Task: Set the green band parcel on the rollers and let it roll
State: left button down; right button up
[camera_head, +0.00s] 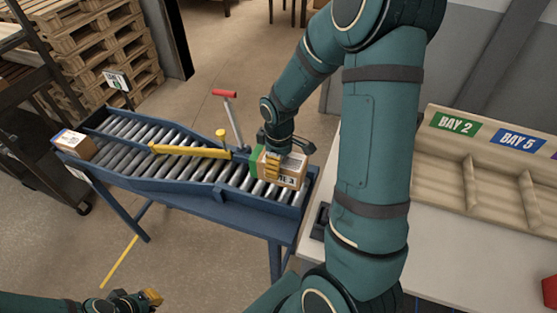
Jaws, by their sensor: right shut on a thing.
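The green band parcel (287,173) is a brown cardboard box with a green band at its left end and dark print on its front. It is at the right end of the roller conveyor (215,202), over the rollers; I cannot tell whether it touches them. My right gripper (275,163) reaches down from above and is shut on the parcel. Its yellow fingertip shows against the box. My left gripper (140,298) is low at the bottom left, away from the conveyor, with yellow tips; its opening is unclear.
A yellow bar (190,151) lies across the rollers, beside a red-handled lever (232,112). Another small box (75,144) sits at the conveyor's far left end. A sorting tray (450,168) with bay labels stands on the white table (440,255) at right. Pallets (95,45) are stacked behind.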

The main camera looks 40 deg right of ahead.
notch_tip(320, 180, down, 3)
jog(key=shift+r+b, duration=0.15)
jog(key=shift+b, duration=0.7)
jog(key=shift+s+d+f+b, duration=0.1)
jog(key=shift+f+b, duration=0.95)
jog(key=shift+f, duration=0.35)
jog(key=o, duration=1.2)
jog(key=shift+c, duration=0.2)
notch_tip(320, 180, up, 12)
jog(key=shift+r, duration=0.1)
